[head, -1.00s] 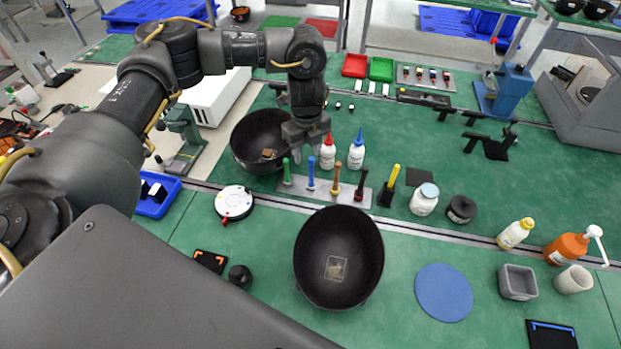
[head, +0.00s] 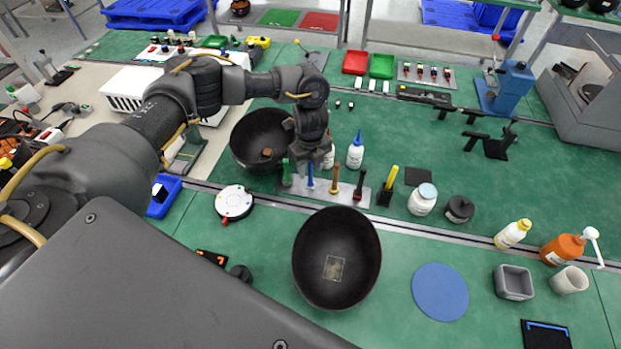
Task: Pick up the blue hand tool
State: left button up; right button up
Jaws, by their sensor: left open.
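The blue hand tool (head: 310,177) stands upright in a grey metal rack (head: 321,191) near the table's middle, between a green-handled tool (head: 286,172) and an orange-handled tool (head: 335,179). A dark red-handled tool (head: 359,184) stands at the rack's right end. My left gripper (head: 308,163) points down just above the blue tool, with its fingers open. It hides the tool's upper part, and I cannot tell whether the fingers touch it. My right gripper is not in view.
A black bowl (head: 252,132) stands close to the left of my gripper and a larger black bowl (head: 345,232) in front of the rack. A blue-capped bottle (head: 355,154) and a partly hidden bottle stand behind the rack. A yellow-handled tool (head: 391,178) stands to its right.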

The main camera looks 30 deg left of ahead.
pick_arm(q)
jog(key=shift+s, duration=0.1)
jog(key=c, duration=0.3)
grip_shut()
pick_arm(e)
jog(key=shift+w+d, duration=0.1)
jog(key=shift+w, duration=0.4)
